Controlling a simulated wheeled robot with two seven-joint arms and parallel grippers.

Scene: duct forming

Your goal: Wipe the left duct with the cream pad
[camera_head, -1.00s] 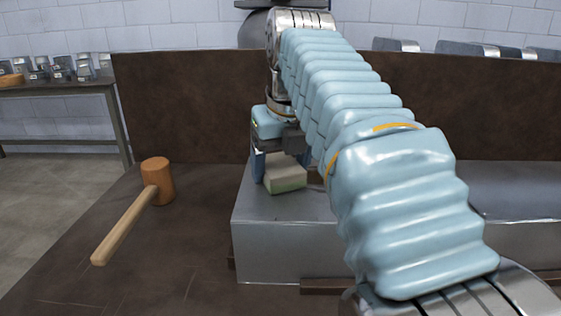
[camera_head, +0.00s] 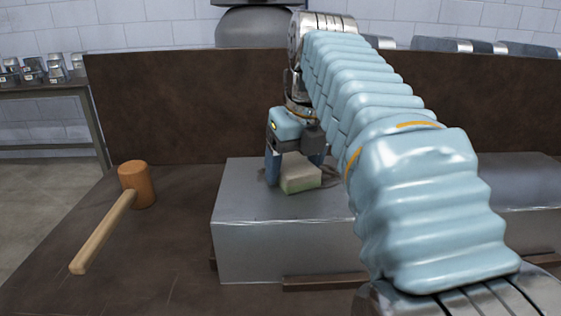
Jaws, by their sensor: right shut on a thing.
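The left duct (camera_head: 285,248) is a long grey metal box lying on the brown bench. The cream pad (camera_head: 301,177), with a green lower layer, is at its top face and appears to touch it. My right gripper (camera_head: 297,170) points down and is shut on the pad, one blue finger on each side. Dark smudges show on the duct top beside the pad. My right arm in its pale blue sleeve hides the right part of this duct. My left gripper is not in view.
A wooden mallet (camera_head: 118,210) lies on the bench (camera_head: 160,270) left of the duct. A brown back panel (camera_head: 180,110) rises behind. More grey metal (camera_head: 520,182) shows right of my arm. A side table (camera_head: 50,93) holds small metal pieces at far left.

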